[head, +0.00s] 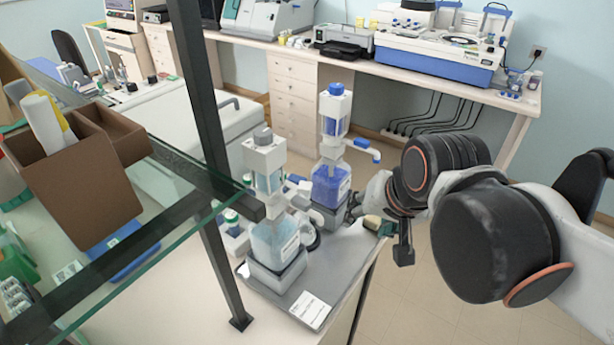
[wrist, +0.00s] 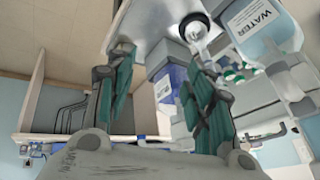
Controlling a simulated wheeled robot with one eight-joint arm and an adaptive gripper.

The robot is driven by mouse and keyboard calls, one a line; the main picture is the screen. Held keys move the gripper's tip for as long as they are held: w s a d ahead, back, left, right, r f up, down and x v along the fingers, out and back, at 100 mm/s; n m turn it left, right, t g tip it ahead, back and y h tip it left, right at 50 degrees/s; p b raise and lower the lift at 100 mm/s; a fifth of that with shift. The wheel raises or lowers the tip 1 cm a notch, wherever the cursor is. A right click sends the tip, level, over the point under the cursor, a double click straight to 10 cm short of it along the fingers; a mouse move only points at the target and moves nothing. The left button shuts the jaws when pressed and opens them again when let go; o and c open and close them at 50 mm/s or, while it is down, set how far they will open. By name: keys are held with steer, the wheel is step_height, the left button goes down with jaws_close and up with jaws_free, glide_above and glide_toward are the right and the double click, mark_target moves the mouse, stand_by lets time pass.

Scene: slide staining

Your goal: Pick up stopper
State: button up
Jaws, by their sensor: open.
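In the wrist view, a pale round piece with a dark rim and a narrower pale stem (wrist: 194,29) lies beyond the right fingertip. It may be the stopper; I cannot tell for sure. My gripper (wrist: 162,57) is open and empty, its two green-padded fingers spread apart. In the head view my gripper (head: 371,215) is at the right edge of the grey bench top, beside the blue-liquid bottle (head: 330,186), and partly hidden by my arm. The WATER bottle (head: 275,240) stands upright to its left. The blue bottle also shows between the fingers in the wrist view (wrist: 163,86).
A glass shelf (head: 150,215) with dark metal posts (head: 205,120) crosses the left side. A brown box (head: 75,185) sits on it. A white label card (head: 310,309) lies at the bench's front. Open floor lies right of the bench. A far counter (head: 385,66) holds instruments.

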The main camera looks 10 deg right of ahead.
steer(key=w+a+r+m+g+p, duration=0.2)
steer(key=w+r+m+p, duration=0.3)
steer(key=r+m+p, duration=0.25)
steer(key=m+g+y+p, duration=0.2)
steer(key=m+g+p, duration=0.1)
steer(key=m+p, duration=0.75)
glide_toward(305, 185)
steer(key=b+x, duration=0.1)
steer(key=x, duration=0.6)
steer(key=shift+f+b, duration=0.2)
steer(key=shift+b, duration=0.15)
steer(key=shift+a+f, duration=0.2)
steer(key=shift+f, duration=0.35)
steer(key=shift+c, duration=0.5)
steer(key=c, duration=0.7)
